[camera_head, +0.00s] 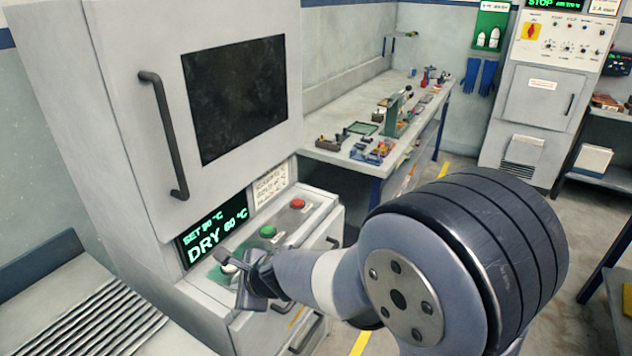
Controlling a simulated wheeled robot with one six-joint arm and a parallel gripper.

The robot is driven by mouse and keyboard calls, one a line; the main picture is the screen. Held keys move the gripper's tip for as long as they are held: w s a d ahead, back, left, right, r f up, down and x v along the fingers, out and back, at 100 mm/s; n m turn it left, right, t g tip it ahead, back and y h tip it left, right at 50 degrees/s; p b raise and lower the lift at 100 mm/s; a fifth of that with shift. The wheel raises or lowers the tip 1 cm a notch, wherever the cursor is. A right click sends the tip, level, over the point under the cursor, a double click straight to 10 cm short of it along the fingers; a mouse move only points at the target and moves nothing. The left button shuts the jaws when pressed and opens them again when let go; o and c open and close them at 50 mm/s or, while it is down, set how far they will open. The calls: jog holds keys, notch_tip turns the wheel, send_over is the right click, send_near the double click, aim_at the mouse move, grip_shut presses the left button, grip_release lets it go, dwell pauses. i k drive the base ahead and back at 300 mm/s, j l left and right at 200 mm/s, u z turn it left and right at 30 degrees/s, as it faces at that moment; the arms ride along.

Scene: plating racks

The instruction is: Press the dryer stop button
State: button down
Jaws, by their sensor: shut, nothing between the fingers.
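The dryer (190,110) is a tall light-grey cabinet on the left with a dark window. Its sloped control ledge carries a red round button (297,203) at the far end and a green round button (268,231) in the middle. A pale round button (229,268) sits at the near end. No label on the red button is readable. My gripper (237,263) is shut and empty, over the near end of the ledge by the pale button, which it partly hides. I cannot tell whether it touches it. The red and green buttons are uncovered.
The dryer's display (213,229) reads "SET", "DRY" and "60 °C". A black door handle (165,135) stands out above the ledge. A ribbed rack (85,325) lies at lower left. A workbench (340,156) with small parts stands behind; another control cabinet (540,95) is at back right.

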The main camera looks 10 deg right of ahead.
aim_at(296, 203)
jog(key=i+l+z, duration=0.15)
jog(key=i, duration=0.55)
jog(key=i+l+z, duration=0.2)
jog(key=i, duration=0.45)
jog(key=j, duration=0.1)
